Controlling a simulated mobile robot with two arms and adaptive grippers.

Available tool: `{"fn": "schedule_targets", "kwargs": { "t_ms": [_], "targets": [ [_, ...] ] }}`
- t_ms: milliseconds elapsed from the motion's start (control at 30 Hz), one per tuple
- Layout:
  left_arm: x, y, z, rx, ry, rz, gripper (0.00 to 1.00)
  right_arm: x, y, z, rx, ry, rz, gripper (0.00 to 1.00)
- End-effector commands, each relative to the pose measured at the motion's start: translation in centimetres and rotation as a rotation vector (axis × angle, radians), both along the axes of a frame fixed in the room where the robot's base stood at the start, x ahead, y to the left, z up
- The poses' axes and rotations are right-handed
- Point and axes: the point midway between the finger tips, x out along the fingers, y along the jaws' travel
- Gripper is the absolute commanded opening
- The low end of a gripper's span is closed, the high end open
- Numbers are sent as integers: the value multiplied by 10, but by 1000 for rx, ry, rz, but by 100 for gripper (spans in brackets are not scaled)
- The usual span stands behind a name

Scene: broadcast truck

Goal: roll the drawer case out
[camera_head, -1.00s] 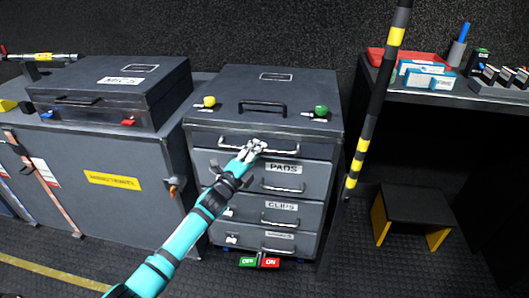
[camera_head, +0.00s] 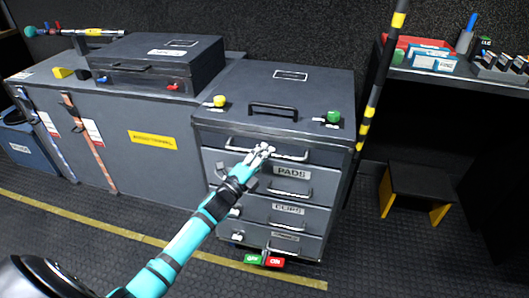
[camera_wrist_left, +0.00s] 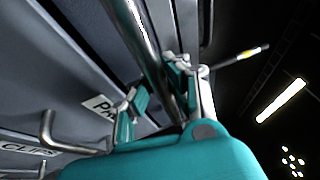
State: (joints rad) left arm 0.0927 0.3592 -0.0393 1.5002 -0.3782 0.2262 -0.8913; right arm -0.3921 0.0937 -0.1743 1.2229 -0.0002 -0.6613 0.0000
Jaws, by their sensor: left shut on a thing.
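The grey drawer case (camera_head: 290,100) stands upright in the middle of the head view, with drawers labelled PADS and CLIPS below a wide metal pull bar (camera_head: 240,147). My left gripper (camera_head: 262,150) is shut on this bar, near its middle. In the left wrist view the bar (camera_wrist_left: 138,40) passes between the fingers (camera_wrist_left: 153,95). A green OFF pedal (camera_head: 252,258) and a red ON pedal (camera_head: 275,261) show at the case's foot. The wheels are hard to make out. My right gripper is not in view.
A long grey cabinet (camera_head: 100,150) with a MICS case (camera_head: 160,62) on top stands left of the drawer case. A black-and-yellow pole (camera_head: 378,95) and a low stool (camera_head: 421,185) are at the right. The floor in front is clear, crossed by a yellow line (camera_head: 110,229).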

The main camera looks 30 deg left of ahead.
Motion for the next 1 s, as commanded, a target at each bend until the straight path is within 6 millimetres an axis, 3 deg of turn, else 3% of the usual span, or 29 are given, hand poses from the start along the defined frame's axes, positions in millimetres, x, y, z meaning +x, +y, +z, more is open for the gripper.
{"fn": "schedule_targets", "kwargs": {
  "t_ms": [500,533,733,1000],
  "targets": [
    [1,2,-1,5,3,5,0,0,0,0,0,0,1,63],
    [1,2,-1,5,3,5,14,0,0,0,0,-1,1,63],
    [1,2,0,2,0,5,40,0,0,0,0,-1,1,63],
    [0,1,1,1,-1,3,40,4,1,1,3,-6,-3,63]
  ]
}}
